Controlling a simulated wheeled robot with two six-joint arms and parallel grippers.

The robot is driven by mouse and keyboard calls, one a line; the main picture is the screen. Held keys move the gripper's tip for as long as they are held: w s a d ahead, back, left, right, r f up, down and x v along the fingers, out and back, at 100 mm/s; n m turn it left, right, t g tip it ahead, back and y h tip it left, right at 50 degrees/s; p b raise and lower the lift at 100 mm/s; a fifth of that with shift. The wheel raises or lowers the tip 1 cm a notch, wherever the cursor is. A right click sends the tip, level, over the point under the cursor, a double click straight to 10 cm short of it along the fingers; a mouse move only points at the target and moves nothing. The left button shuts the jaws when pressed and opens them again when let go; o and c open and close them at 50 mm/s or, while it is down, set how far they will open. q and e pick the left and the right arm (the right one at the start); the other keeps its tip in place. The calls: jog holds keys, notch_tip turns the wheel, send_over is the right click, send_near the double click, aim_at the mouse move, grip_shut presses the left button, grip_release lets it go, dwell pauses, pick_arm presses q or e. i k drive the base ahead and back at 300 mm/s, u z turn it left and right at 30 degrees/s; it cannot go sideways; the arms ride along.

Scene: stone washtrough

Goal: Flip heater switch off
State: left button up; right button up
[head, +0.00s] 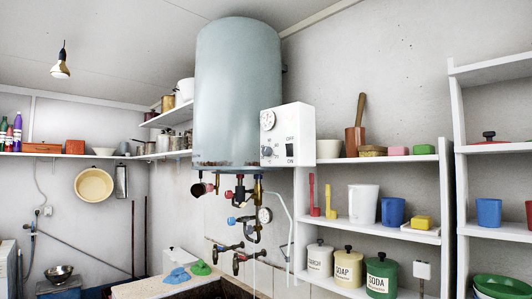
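The heater (238,90) is a large pale blue-grey cylinder hung high on the wall in the middle of the head view. A white control box (303,120) is fixed at its lower right front. The box carries a small black switch (289,150) under lettering that reads OFF. A round dial (267,121) and a dark knob (267,152) sit to the left of the switch. The switch is too small to tell which way it is set. Neither of my grippers shows in the head view.
Pipes and valves (240,192) hang below the heater, with taps (238,258) lower down. A dark trough (205,288) lies at the bottom. White shelves (375,160) with cups, boxes and canisters stand close to the right of the control box. Open air lies in front of the box.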

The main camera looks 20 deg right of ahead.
aim_at(289, 147)
jog(key=u, duration=0.75)
jog(key=i, duration=1.95)
jog(key=z, duration=0.35)
jog(key=k, duration=0.35)
